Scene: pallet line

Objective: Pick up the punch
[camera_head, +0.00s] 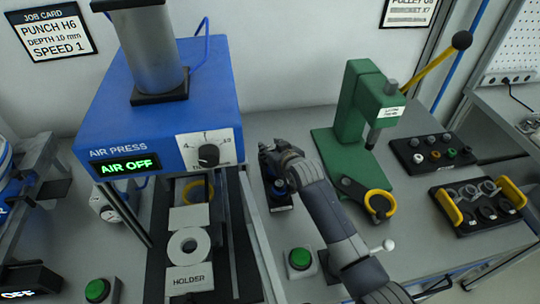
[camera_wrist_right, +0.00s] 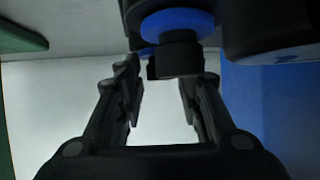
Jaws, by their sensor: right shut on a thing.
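My right gripper (camera_head: 270,158) is at the middle of the bench, just right of the blue air press, with its arm coming in from the lower right. It is shut on the punch, a dark round piece with a blue band (camera_wrist_right: 178,55), which shows between and beyond the fingertips in the right wrist view (camera_wrist_right: 158,75). In the head view the gripper and wrist largely hide the punch. My left gripper is not in view.
The blue air press (camera_head: 150,115) reads AIR OFF, with a ring on its holder (camera_head: 190,282) below. A green lever press (camera_head: 345,140) stands right of my arm. A dark peg tray (camera_head: 432,153), a tray with yellow handles (camera_head: 480,205) and a green button (camera_head: 300,258) are nearby.

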